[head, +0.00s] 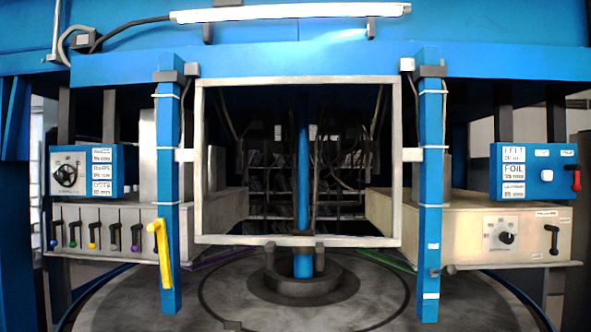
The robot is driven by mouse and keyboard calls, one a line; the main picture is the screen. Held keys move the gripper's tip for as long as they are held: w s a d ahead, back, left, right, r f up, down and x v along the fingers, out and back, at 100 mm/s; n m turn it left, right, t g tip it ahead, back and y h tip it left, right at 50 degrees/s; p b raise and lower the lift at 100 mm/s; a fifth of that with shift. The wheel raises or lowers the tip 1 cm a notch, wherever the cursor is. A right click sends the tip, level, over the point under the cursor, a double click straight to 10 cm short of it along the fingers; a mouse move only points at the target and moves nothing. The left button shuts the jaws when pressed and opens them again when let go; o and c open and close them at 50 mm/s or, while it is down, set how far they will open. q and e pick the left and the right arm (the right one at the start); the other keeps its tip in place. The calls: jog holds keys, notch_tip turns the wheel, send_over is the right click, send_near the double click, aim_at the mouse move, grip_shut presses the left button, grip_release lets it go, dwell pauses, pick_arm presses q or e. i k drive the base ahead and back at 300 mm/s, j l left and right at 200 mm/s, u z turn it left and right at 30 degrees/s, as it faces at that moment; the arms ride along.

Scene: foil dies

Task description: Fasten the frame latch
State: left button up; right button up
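A pale grey square frame (298,239) stands upright in the middle, between two blue posts. Its left side meets a bracket on the left post (169,130); its right side sits by a bracket on the right post (429,200). A yellow handle (161,252) with a bent top is on the left post, its long part hanging down. A small dark metal fitting (443,271) is low on the right post. I cannot tell which of these is the frame latch, or whether it is fastened. Neither of my grippers is in view.
A round dark turntable (370,307) with a central hub (303,287) lies below. A left panel (110,228) has several coloured levers; a right panel (475,234) has a knob and black handle. A blue box (537,171) labelled FOIL has a red-ended lever. A lamp (290,13) hangs above.

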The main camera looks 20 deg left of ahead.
aim_at(160, 227)
jog(key=u, duration=1.25)
jog(key=j+z, duration=0.25)
jog(key=j, duration=0.5)
jog(key=i+j+z, duration=0.1)
jog(key=j+z, duration=0.15)
jog(key=j, duration=0.45)
jog(key=j+z, duration=0.3)
jog(key=j, duration=0.4)
jog(key=j+z, duration=0.25)
jog(key=j, duration=0.5)
jog(key=k+j+z, duration=0.1)
jog(key=j+z, duration=0.2)
jog(key=j, duration=0.4)
